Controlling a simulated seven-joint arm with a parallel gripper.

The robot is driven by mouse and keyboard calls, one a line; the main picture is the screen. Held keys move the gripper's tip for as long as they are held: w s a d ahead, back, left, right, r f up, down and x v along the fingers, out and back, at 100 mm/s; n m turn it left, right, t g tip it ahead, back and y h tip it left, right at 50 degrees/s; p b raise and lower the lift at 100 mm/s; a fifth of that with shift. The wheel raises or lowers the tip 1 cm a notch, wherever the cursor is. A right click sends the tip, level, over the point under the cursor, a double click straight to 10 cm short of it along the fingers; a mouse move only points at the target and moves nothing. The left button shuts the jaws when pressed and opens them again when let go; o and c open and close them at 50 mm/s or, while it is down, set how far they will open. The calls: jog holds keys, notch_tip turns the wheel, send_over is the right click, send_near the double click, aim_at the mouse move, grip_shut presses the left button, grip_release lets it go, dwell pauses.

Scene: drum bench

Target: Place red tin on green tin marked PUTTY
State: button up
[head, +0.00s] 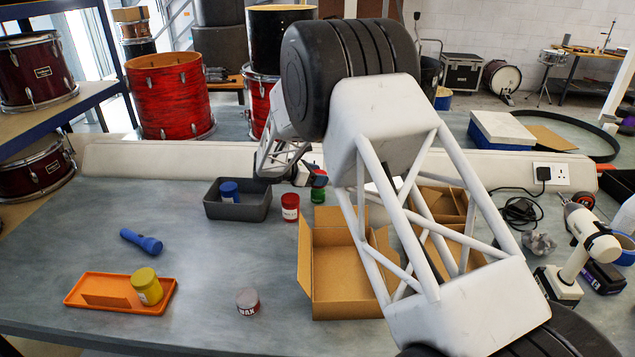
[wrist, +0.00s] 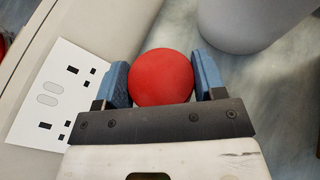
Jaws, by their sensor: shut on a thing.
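My gripper (head: 318,179) is shut on a red tin (wrist: 160,77) at the back of the bench. In the wrist view the tin's round red top lies between the two blue fingers. In the head view only a small red part shows at the fingers. A green tin (head: 319,195) stands on the bench just below the gripper; its label cannot be read. I cannot tell whether the held tin touches it. Another red tin (head: 290,207) with a pale label stands on the bench to the left. In the wrist view the green tin is hidden.
A grey bin (head: 262,211) with a blue tin (head: 229,191) stands left. An open cardboard box (head: 335,296) is in front. An orange tray (head: 85,294) with a yellow tin (head: 147,287), a flashlight (head: 141,241) and a WAX tin (head: 248,301) lie front left. A wall socket (wrist: 55,98) is close to the gripper.

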jog(key=shift+f, duration=1.25)
jog(key=shift+f, duration=0.1)
jog(key=o, duration=1)
jog(key=shift+c, duration=0.2)
jog(key=v, duration=1.2)
jog(key=shift+s+d, duration=0.1)
